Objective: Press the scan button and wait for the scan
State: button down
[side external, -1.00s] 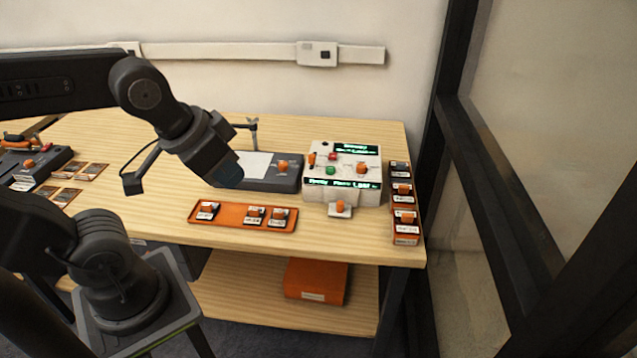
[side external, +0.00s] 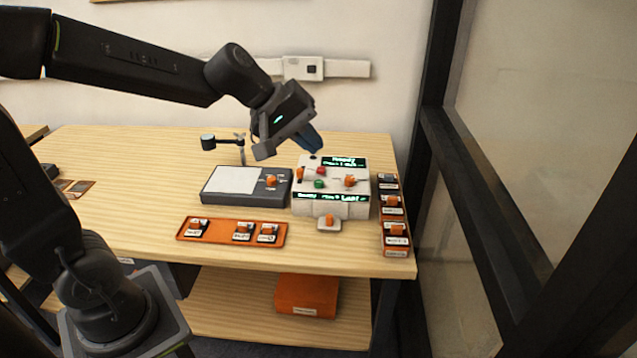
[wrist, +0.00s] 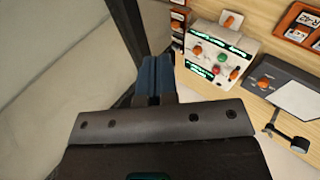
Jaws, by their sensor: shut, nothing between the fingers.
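A white console (side external: 330,208) stands near the right end of the table. Its sloped top carries a green button (side external: 320,183), a red button (side external: 321,171) and orange knobs; which button is the scan button I cannot tell. A lit rear display (side external: 343,162) seems to read "Ready"; a front display (side external: 331,197) is also lit. My gripper (side external: 317,151) is shut and empty, its blue fingers pointing down above the console's rear. In the wrist view, my gripper (wrist: 157,58) shows left of the console (wrist: 246,46), its green button (wrist: 222,57) and its red button (wrist: 216,69).
A grey station (side external: 246,199) with a white pad and an orange knob stands left of the console, a small stand arm (side external: 243,150) behind it. An orange tray (side external: 215,238) with labelled pieces lies in front. An orange rack (side external: 396,250) stands to the right, near a dark-framed glass wall.

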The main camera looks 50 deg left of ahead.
jog(key=w+a+f+n+t, duration=0.1)
jog(key=w+a+f+n, duration=0.3)
jog(key=w+a+n, duration=0.5)
jog(key=n+y, duration=0.3)
jog(key=n, duration=0.3)
send_over(319, 183)
notch_tip(319, 183, down, 7)
jog(key=shift+t, duration=0.4)
jog(key=shift+f, duration=0.1)
jog(key=shift+f, duration=4.3)
jog(key=shift+f, duration=0.1)
jog(key=shift+f, duration=0.35)
jog(key=shift+f, duration=0.45)
jog(key=shift+r, duration=0.1)
jog(key=shift+s+r, duration=0.1)
jog(key=shift+r, duration=0.7)
